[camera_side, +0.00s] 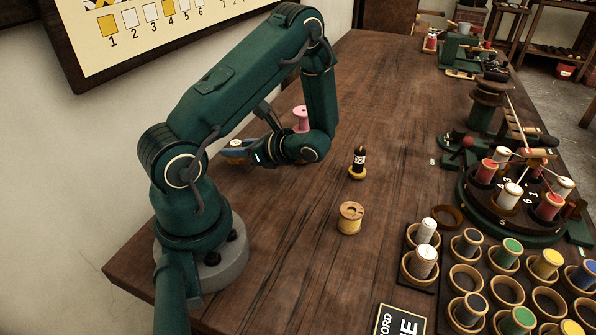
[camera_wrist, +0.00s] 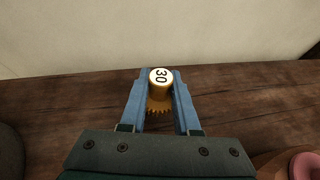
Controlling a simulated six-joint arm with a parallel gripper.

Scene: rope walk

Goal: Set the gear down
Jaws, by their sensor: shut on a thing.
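The gear (camera_wrist: 158,106) is brass-coloured and toothed, with a round knob whose white top reads 30. In the wrist view my gripper (camera_wrist: 160,78) has its two blue fingers shut on the knob, one on each side. In the side view my gripper (camera_side: 236,150) is near the wall side of the table, with the gear's white top (camera_side: 236,142) just showing between the fingers. The gear's lower part is hidden there. I cannot tell whether it touches the wooden table (camera_side: 285,210).
A pink spool (camera_side: 301,119) stands right of my gripper. A spool rack (camera_side: 507,290) and a green turntable (camera_side: 515,228) fill the right. Bare wood lies between.

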